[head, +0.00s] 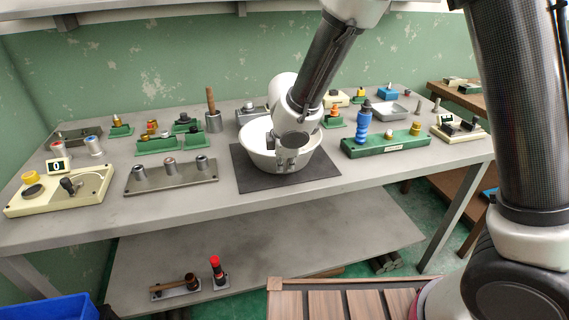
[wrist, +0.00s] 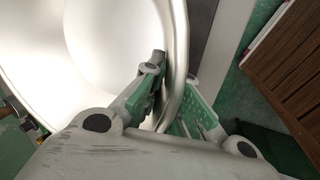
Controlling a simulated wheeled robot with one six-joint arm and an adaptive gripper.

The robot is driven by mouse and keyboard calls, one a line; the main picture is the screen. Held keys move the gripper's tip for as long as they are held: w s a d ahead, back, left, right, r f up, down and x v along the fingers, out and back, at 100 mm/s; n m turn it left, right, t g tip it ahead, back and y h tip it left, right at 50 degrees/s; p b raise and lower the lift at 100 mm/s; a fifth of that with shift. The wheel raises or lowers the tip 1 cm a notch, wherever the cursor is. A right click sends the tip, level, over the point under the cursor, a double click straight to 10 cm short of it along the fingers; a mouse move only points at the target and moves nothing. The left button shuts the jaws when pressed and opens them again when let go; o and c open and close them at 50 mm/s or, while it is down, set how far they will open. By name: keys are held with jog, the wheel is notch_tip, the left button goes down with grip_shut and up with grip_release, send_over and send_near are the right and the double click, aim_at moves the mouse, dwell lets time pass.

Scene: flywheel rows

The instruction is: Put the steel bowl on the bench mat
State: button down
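The steel bowl (head: 256,150), pale and wide, is over the dark bench mat (head: 252,182) on the workbench. It looks upright and appears to rest on the mat, though a small gap beneath it cannot be ruled out. My gripper (head: 287,158) points down at the bowl's front right rim. In the wrist view my gripper (wrist: 173,98) has one finger inside the bowl (wrist: 105,45) and one outside, with the rim between them. The fingers look closed on the rim. The bowl hides the back of the mat.
A metal plate with several cylinders (head: 172,178) lies left of the mat. A green rack with a blue bottle-like part (head: 385,144) stands to its right. A wooden-handled tool in a cup (head: 213,122) and a grey block (head: 247,113) stand behind. Bare bench remains in front.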

jog(key=shift+f, duration=0.1)
jog(key=c, duration=1.6)
grip_release()
jog(key=shift+c, duration=0.2)
jog(key=v, duration=1.2)
